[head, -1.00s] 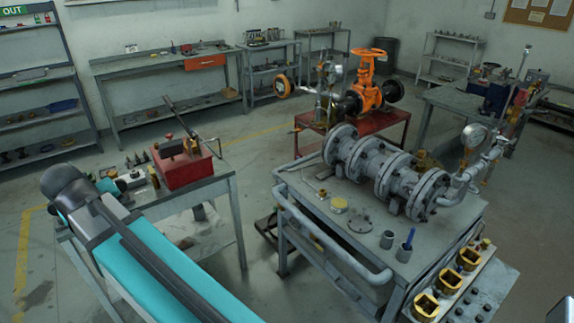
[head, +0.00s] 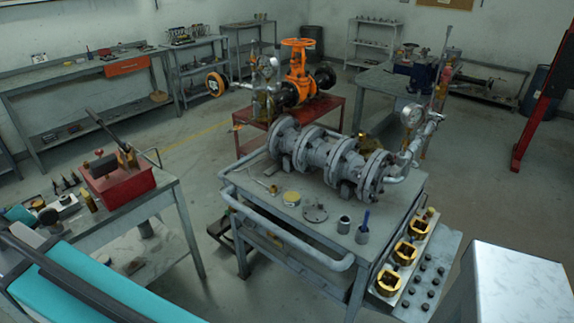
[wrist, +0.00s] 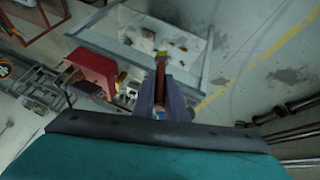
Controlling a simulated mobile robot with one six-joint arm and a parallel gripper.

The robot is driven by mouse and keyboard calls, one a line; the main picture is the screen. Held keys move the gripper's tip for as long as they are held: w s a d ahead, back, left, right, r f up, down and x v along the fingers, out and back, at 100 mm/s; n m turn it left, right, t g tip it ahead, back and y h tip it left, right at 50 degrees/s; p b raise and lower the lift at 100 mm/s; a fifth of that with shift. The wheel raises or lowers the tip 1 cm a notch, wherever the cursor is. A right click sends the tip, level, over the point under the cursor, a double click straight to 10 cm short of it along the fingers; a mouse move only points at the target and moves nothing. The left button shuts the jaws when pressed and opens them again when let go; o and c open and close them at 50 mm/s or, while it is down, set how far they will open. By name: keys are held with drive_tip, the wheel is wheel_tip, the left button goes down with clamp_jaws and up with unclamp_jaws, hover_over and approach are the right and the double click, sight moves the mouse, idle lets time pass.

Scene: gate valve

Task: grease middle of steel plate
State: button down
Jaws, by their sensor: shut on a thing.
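My gripper hangs above the side table with the red box, away from the plate. The head view does not show my gripper.
Grey flanged pipework (head: 330,158) fills the back of the bench (head: 290,225). A bent rail (head: 290,245) runs along the bench front. The red box (head: 118,180) stands on the side table. A grey metal block (head: 520,275) is at lower right.

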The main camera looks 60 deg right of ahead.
drive_tip(key=s+d+f+m+g+h+p, duration=0.1)
drive_tip(key=s+d+m+g, duration=0.15)
drive_tip(key=d, duration=1.05)
drive_tip(key=s+d+f+m+g+h, duration=0.1)
drive_tip(key=s+d, duration=0.3)
drive_tip(key=d, duration=0.9)
drive_tip(key=s+d+f+m+g+h+p, duration=0.1)
drive_tip(key=s+d+m+g, duration=0.15)
drive_tip(key=d, duration=1.15)
drive_tip(key=s+d+f+m+g+y+p, duration=0.1)
drive_tip(key=s+d+m+g, duration=0.3)
drive_tip(key=s+d, duration=2.2)
drive_tip(key=s+f+m+p, duration=0.1)
drive_tip(key=s, duration=0.2)
drive_tip(key=shift+s+f+g+y, duration=0.15)
drive_tip(key=shift+f+g+y, duration=0.05)
drive_tip(key=shift+g+y, duration=0.1)
drive_tip(key=shift+f, duration=0.15)
drive_tip(key=shift+f+b, duration=1.55)
drive_tip(key=shift+f, duration=0.8)
